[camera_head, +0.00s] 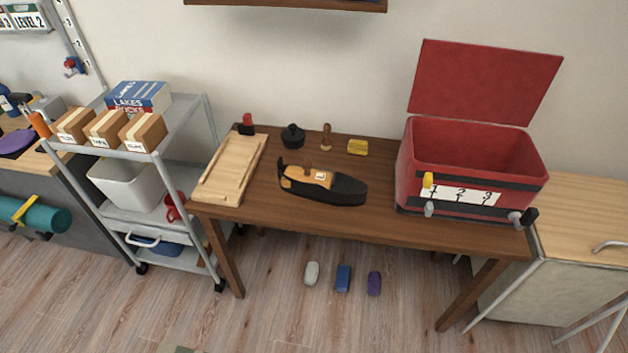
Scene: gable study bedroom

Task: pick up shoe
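A shoe (340,189), black with a tan upper part, lies on the wooden table (376,228) near its middle. Its toe points right and its heel end is at the left. It sits between a wooden tray on the left and a red box on the right, touching neither. Neither of my grippers shows in the head view.
An open red box (472,150) stands at the table's right. A wooden tray (231,170) lies at the left. A black pot (293,135), a wooden stamp (326,137) and a yellow sponge (358,147) sit behind the shoe. A shelf cart (187,147) stands left of the table.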

